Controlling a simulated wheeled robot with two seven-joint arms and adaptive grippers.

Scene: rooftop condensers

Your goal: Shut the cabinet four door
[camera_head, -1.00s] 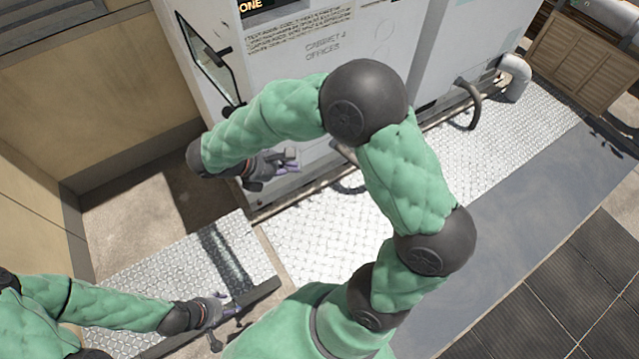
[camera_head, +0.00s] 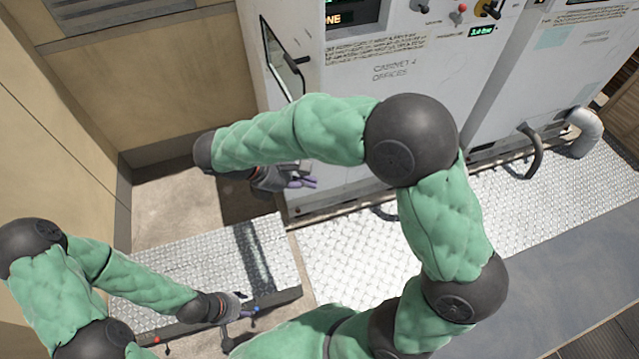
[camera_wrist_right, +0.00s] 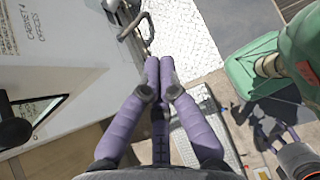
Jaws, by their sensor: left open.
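Cabinet four (camera_head: 385,95) is a pale grey cabinet lettered "CABINET 4 OFFICES" in the head view. My right gripper (camera_head: 305,182) is low by the cabinet's front, below the pane. In the right wrist view its purple fingers (camera_wrist_right: 159,70) are together, with nothing seen between them. My left gripper (camera_head: 245,303) is open, low at left.
A bent pipe (camera_head: 583,132) and dark hose (camera_head: 533,150) stand at the cabinets' base on the right. Bright tread plate (camera_head: 350,262) covers the floor in front. A tan wall (camera_head: 160,85) is at left. Controls (camera_head: 462,8) sit high on the cabinet.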

